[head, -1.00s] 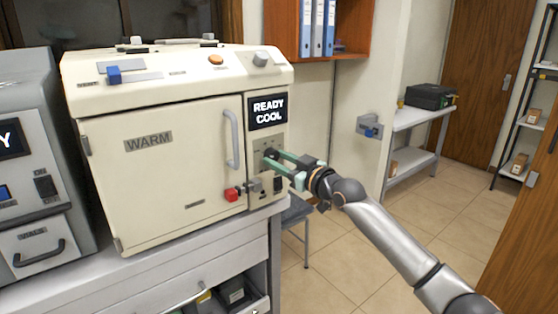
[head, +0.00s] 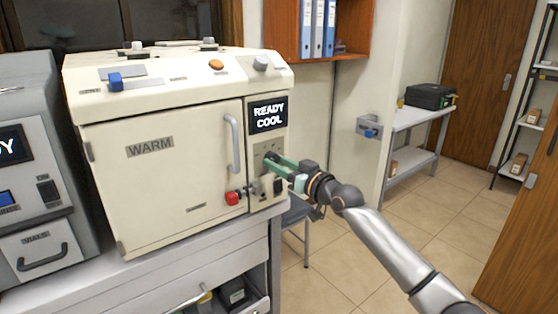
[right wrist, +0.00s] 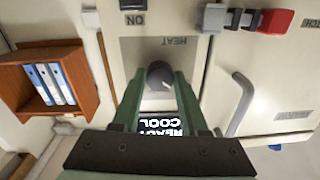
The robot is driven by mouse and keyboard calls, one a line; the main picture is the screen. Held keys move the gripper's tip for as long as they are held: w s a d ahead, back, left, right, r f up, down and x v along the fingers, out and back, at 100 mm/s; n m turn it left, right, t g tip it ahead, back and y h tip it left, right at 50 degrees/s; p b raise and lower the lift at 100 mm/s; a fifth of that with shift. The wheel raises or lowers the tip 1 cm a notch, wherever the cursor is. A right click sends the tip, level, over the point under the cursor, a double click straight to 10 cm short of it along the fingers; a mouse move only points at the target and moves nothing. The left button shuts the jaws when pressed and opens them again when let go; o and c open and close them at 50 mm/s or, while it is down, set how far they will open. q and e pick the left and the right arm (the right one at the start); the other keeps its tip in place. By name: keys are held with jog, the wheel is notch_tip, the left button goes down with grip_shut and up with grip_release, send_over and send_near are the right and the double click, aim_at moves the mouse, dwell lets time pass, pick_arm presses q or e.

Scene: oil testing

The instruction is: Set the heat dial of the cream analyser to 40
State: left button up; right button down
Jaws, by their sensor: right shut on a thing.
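The cream analyser (head: 165,160) stands on a grey counter, its door marked WARM shut. Its screen (head: 268,114) reads READY COOL. The heat dial (right wrist: 160,75) is a dark round knob on a plate marked HEAT, upside down in the right wrist view. My right gripper (head: 273,160) is shut on the dial, its green fingers on either side of it. In the right wrist view the fingers (right wrist: 158,88) reach up to the knob. I cannot read the dial's setting. My left gripper is not in view.
A red knob (head: 232,198) on a latch sits just left of the dial, below the door handle (head: 232,142). A black switch (right wrist: 133,4) marked ON is near the dial. Another grey machine (head: 35,180) stands at the left. Open floor lies to the right.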

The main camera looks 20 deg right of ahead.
pick_arm(q)
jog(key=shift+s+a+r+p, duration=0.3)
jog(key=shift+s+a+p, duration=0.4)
jog(key=shift+p, duration=0.25)
pick_arm(e)
jog(key=shift+a+m, duration=0.1)
jog(key=shift+m, duration=2.7)
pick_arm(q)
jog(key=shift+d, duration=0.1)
pick_arm(e)
jog(key=shift+c, duration=2.2)
grip_release()
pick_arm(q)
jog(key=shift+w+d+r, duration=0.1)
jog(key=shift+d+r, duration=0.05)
